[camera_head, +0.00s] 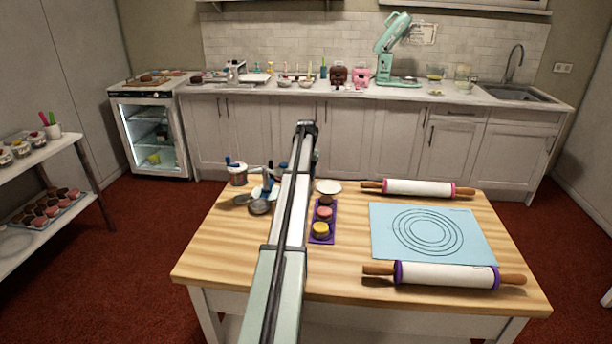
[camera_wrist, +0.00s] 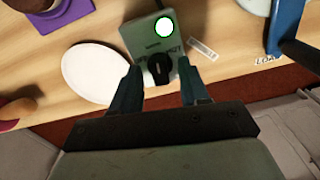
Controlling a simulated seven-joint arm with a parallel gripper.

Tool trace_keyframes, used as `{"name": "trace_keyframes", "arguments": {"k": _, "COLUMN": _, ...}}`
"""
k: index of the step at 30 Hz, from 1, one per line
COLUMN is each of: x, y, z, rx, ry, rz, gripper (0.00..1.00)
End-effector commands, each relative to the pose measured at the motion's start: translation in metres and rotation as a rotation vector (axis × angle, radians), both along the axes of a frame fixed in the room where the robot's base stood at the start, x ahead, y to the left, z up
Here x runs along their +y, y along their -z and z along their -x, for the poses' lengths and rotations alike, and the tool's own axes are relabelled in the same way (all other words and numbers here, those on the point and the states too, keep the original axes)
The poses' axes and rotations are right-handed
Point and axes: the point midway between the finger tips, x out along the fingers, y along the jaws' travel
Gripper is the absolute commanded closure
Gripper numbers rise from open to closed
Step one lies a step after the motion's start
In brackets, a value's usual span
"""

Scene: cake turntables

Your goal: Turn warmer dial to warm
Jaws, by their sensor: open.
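The warmer (camera_wrist: 150,35) is a small grey-green box with a bright white disc edged in green (camera_wrist: 164,26) on its top. Its black dial (camera_wrist: 160,69) sits on the side nearest my gripper, with small labels around it that are hard to read. My gripper (camera_wrist: 159,80) is open, with one dark finger on each side of the dial. Whether the fingers touch the dial cannot be told. The dial's setting is not clear. In the head view my arm covers the warmer and most of the gripper.
A white plate (camera_wrist: 92,73) lies close left of the warmer in the wrist view. A blue object (camera_wrist: 285,25) stands to the right. On the wooden table (camera_head: 225,270) are a purple tray of cakes (camera_head: 314,238), a blue mat (camera_head: 385,245) and rolling pins (camera_head: 445,275).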

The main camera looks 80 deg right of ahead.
Motion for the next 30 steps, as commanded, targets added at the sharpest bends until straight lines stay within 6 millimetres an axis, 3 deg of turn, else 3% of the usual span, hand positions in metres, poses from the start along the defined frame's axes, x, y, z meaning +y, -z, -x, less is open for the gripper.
{"name": "trace_keyframes", "arguments": {"k": 8, "x": 0.0, "y": 0.0006, "z": 0.0, "rx": 0.0, "ry": 0.0, "rz": 0.0, "gripper": 0.57}}
{"name": "trace_keyframes", "arguments": {"k": 21, "x": 0.0, "y": 0.0005, "z": 0.0, "rx": 0.0, "ry": 0.0, "rz": 0.0, "gripper": 0.99}}
{"name": "trace_keyframes", "arguments": {"k": 30, "x": 0.0, "y": 0.0005, "z": 0.0, "rx": 0.0, "ry": -0.042, "rz": 0.0, "gripper": 1.0}}
